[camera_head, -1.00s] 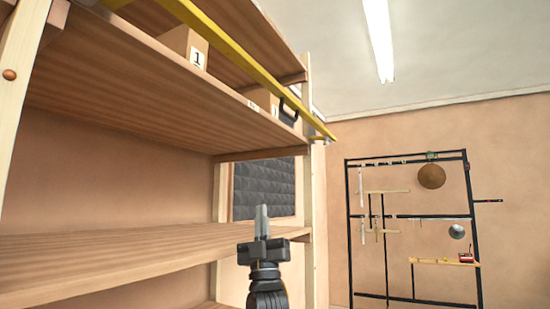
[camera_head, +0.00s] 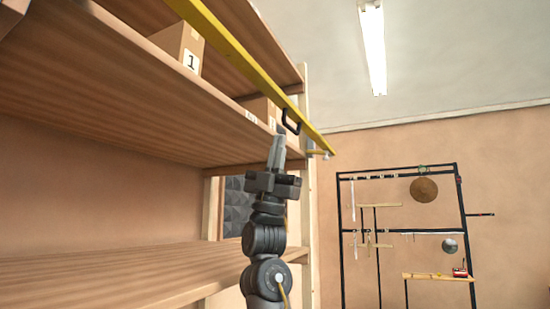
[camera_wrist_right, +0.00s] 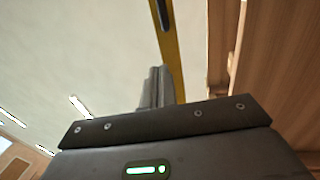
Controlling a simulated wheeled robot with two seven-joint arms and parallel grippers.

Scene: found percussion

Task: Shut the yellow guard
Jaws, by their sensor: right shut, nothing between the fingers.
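The yellow guard (camera_head: 236,52) is a long flat bar along the front of the upper shelf. It slopes across the head view from the top middle down to the shelf's right post. A dark handle (camera_head: 291,121) sits on it near its right end. My right gripper (camera_head: 277,140) is shut and empty, pointing up just below and left of the handle. I cannot tell whether it touches the guard. In the right wrist view the guard (camera_wrist_right: 173,60) runs up beyond the closed fingers (camera_wrist_right: 157,85), with part of the dark handle at the top edge. My left gripper is not in view.
Cardboard boxes, one labelled 1 (camera_head: 180,48), stand on the upper shelf (camera_head: 130,90) behind the guard. A lower shelf (camera_head: 130,272) is bare. A black rack (camera_head: 400,232) with hanging percussion pieces stands by the far right wall. The space right of the shelving looks open.

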